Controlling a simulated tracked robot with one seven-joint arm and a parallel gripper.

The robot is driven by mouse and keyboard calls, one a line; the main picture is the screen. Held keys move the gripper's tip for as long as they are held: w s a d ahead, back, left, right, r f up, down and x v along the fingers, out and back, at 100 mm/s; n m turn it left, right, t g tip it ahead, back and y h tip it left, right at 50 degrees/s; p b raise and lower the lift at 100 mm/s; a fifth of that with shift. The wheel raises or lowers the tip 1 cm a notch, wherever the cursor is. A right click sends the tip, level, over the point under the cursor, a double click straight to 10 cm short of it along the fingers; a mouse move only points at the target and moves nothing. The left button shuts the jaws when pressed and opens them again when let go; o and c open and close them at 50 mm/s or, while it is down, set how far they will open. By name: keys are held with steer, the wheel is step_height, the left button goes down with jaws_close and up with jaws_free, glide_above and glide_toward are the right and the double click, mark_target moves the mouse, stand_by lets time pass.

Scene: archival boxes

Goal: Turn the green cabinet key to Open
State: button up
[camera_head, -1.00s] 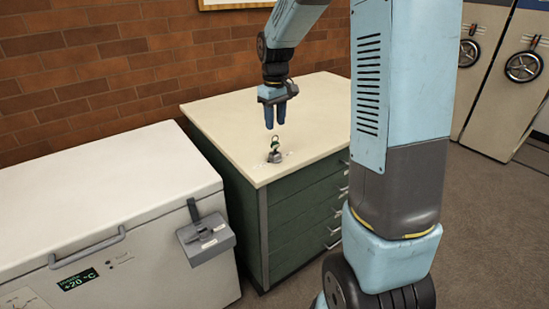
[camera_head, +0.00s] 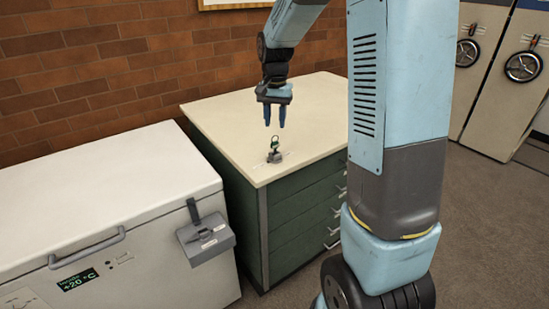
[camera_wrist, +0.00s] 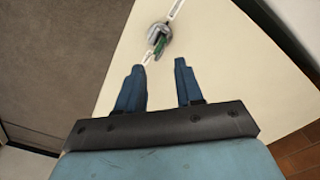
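The green key (camera_head: 274,143) stands upright in a small grey lock (camera_head: 274,157) on the cream top of the green cabinet (camera_head: 248,170). In the wrist view the green key (camera_wrist: 160,45) shows just beyond my fingertips, on the grey lock (camera_wrist: 158,33). Pale label strips lie on both sides of the lock; their writing is too small to read. My gripper (camera_head: 275,125) points down just above the key. Its blue fingers are apart with nothing between them, and they do not touch the key in the wrist view (camera_wrist: 159,68).
A white chest freezer (camera_head: 100,200) with a grey latch box (camera_head: 206,238) stands to the left of the cabinet. A brick wall (camera_head: 100,70) is behind. Shelving with black handwheels (camera_head: 523,66) is at the far right. The cabinet top around the lock is clear.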

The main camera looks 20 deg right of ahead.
mark_target(275, 156)
steer(key=m, duration=0.8)
steer(key=shift+f, duration=3.9)
steer(key=shift+c, duration=0.4)
jaws_close()
